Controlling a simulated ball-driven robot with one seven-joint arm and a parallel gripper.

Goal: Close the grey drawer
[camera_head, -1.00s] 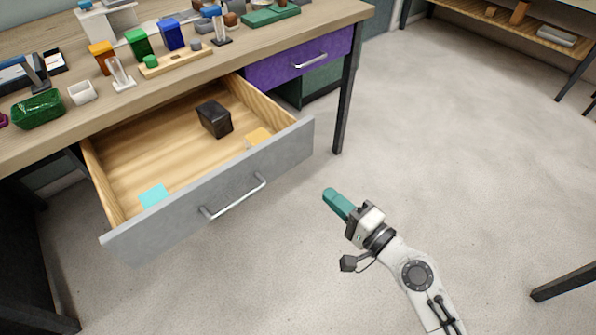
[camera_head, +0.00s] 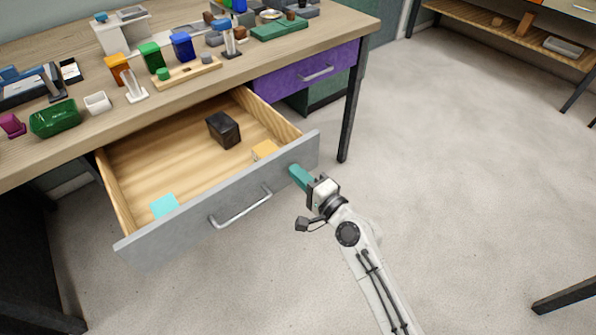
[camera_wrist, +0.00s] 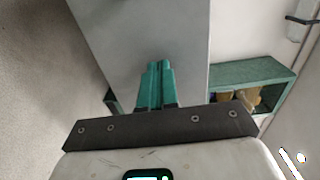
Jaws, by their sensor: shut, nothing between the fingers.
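The grey drawer (camera_head: 170,228) stands pulled out from under the wooden table, with a metal bar handle (camera_head: 240,208) on its front. Inside it lie a dark box (camera_head: 223,129), a cyan piece (camera_head: 164,205) and a yellow-orange piece (camera_head: 264,149). My gripper (camera_head: 295,171) is shut and empty, its teal fingertips at the right end of the drawer front, right of the handle. In the wrist view the shut fingers (camera_wrist: 158,68) point at a grey panel (camera_wrist: 140,30); I cannot tell whether they touch it.
A purple drawer (camera_head: 305,74) sits shut to the right, beside a dark table leg (camera_head: 353,105). The tabletop (camera_head: 215,78) holds bins, blocks and glass rods. Open floor (camera_head: 470,200) lies to the right.

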